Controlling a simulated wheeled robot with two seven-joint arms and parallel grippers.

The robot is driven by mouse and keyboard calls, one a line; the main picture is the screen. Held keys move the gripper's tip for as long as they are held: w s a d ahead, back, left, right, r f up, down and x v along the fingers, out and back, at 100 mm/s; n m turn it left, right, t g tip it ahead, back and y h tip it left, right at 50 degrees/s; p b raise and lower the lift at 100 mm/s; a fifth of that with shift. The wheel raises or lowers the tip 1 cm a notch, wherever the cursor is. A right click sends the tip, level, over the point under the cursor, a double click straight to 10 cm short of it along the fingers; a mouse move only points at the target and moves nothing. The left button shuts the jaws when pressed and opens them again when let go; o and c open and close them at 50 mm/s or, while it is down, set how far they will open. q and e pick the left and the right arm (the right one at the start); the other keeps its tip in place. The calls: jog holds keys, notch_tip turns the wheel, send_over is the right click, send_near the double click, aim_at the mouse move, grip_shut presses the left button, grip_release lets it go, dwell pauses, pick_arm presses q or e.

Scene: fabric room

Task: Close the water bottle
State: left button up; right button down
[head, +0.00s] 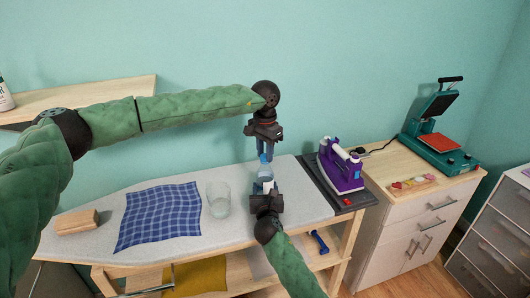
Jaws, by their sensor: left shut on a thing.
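The left gripper (264,158) points down from above, its fingers shut on a small blue piece that looks like the bottle's cap. Directly below, the pale water bottle (264,173) shows only in part between the two grippers. The right gripper (265,187) comes up from below at the bottle, and its dark body hides most of it. Whether its fingers are closed on the bottle cannot be made out. I cannot tell whether the cap touches the bottle's neck.
On the ironing board (110,212) are a clear glass (218,200), a blue checked cloth (160,215) and a wooden block (77,222). A purple iron (340,167) stands to the right on a dark rest. A cabinet (410,225) with a teal heat press (437,146) is further right.

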pick_arm(q)
jog(key=shift+a, duration=0.1)
jog(key=o, duration=1)
jog(key=shift+r, duration=2.25)
jog(key=shift+f, duration=0.1)
jog(key=shift+c, duration=0.3)
